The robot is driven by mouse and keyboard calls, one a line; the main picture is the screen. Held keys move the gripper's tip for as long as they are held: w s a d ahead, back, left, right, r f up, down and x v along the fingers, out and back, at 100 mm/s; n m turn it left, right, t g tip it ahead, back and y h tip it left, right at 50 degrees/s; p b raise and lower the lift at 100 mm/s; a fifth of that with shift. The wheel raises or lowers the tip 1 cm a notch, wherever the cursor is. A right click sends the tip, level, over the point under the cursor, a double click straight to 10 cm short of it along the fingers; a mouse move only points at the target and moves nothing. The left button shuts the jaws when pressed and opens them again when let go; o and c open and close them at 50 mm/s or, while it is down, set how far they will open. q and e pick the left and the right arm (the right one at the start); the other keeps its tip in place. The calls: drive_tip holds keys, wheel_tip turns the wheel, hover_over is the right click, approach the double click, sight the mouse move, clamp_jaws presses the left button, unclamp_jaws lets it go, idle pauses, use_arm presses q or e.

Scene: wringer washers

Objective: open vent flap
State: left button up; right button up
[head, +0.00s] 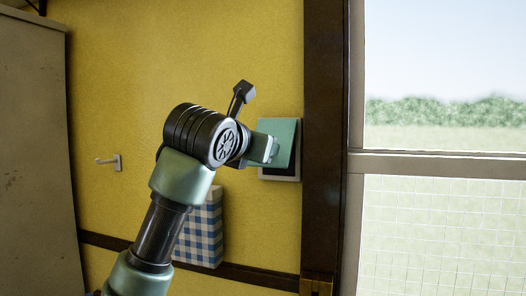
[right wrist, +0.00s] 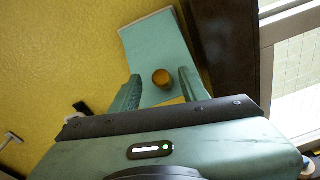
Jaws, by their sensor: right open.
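The vent flap (head: 287,133) is a green-teal panel on the yellow wall, just left of the dark door post. A dark strip and pale frame edge (head: 280,179) show below it in the head view; I cannot tell how far the flap stands off the frame. The right wrist view shows the flap (right wrist: 152,50) with a round brown knob (right wrist: 161,78) near its lower end. My right gripper (right wrist: 159,90) is open, its two fingers on either side of the knob. In the head view the right gripper (head: 268,151) is at the flap's face. My left gripper is not in view.
A dark wooden post (head: 324,120) and a window (head: 440,140) stand right of the flap. A blue-checked item (head: 206,235) hangs below my arm. A small wall hook (head: 116,162) is at the left, near a grey cabinet (head: 30,150). A dark rail (head: 245,273) runs low along the wall.

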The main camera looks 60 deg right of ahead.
drive_tip(key=b+v, duration=0.1)
drive_tip(key=v, duration=0.4)
drive_tip(key=shift+a, duration=0.1)
idle(0.4)
